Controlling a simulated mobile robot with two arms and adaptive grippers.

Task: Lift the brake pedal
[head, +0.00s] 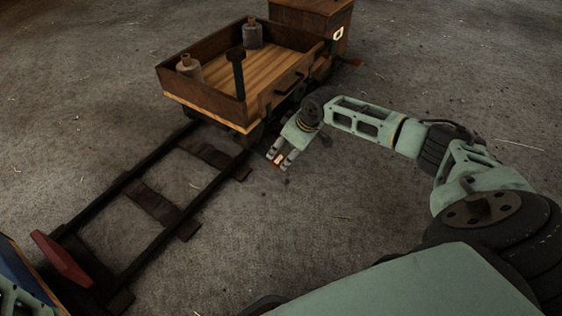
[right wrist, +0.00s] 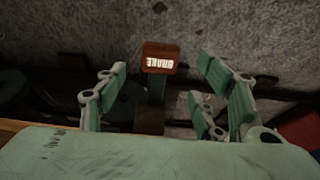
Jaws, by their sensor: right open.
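The brake pedal (right wrist: 158,58) is a small red-brown plate with pale letters that appear upside down, on a dark stem. In the right wrist view it stands between the fingertips of my right gripper (right wrist: 162,64), with a gap on each side. In the head view the right gripper (head: 279,161) points down beside the wagon's near right corner, and the pedal shows as a small reddish, bright patch at its fingertips. The right gripper is open and holds nothing. My left gripper does not show.
A wooden wagon (head: 172,97) with two grey weights and a dark post stands on rails (head: 216,181). A wooden box (head: 312,10) is behind it. A red stop plate (head: 62,258) is at the rails' near end. Bare floor (head: 350,230) lies to the right.

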